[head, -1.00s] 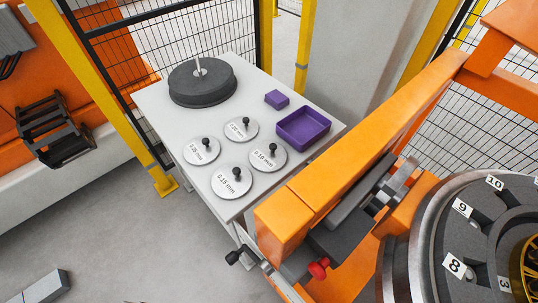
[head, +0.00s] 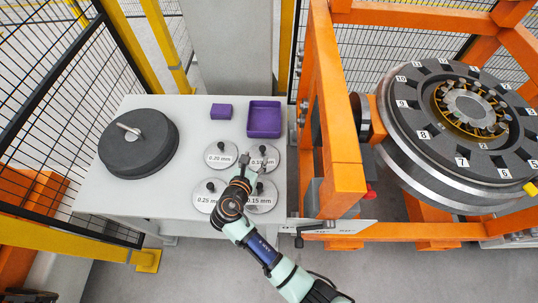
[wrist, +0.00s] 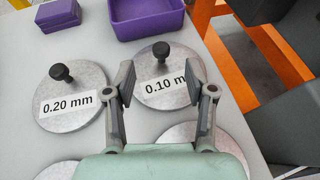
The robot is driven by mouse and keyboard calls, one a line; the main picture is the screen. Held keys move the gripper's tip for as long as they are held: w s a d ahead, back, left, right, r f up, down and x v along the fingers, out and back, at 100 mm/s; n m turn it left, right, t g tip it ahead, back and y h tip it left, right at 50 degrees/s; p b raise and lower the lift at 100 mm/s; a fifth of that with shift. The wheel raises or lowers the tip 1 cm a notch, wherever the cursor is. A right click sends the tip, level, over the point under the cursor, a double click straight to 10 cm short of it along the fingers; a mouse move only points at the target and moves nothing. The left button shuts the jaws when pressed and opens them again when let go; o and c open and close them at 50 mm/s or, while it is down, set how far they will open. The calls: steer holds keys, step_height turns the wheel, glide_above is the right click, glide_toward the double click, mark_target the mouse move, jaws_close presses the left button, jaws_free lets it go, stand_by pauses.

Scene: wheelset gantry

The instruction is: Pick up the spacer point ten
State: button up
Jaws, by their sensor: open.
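The 0.10 mm spacer (head: 271,154) is a flat round grey disc with a black knob and a white label. It lies on the white table, and in the wrist view the spacer (wrist: 150,98) shows with its knob (wrist: 161,50) upright. My gripper (head: 251,166) is over the table at the spacers. In the wrist view my gripper (wrist: 160,78) is open and empty, its fingers to either side of the 0.10 mm disc, with the knob beyond the gap. The right finger and my wrist hide part of the label and disc.
The 0.20 mm spacer (head: 216,160), 0.25 mm spacer (head: 202,202) and 0.15 mm spacer (head: 270,191) lie close by. A purple tray (head: 264,120), purple block (head: 221,111) and dark round stack (head: 138,145) are on the table. An orange frame (head: 338,110) stands right.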

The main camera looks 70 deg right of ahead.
mark_target(262, 148)
steer(key=shift+s+d+f, duration=0.15)
steer(key=shift+d+f, duration=0.05)
steer(key=shift+d, duration=0.1)
steer(key=b+x, duration=0.1)
steer(key=x, duration=0.1)
steer(key=shift+d, duration=0.35)
steer(key=b+x, duration=0.1)
steer(key=x, duration=0.1)
steer(key=b+x, duration=0.2)
steer(key=x, duration=0.1)
steer(key=shift+a+f, duration=0.1)
steer(key=shift+f, duration=0.3)
steer(key=shift+r, duration=0.1)
steer(key=shift+a, duration=0.1)
steer(key=shift+c, duration=1)
jaws_close()
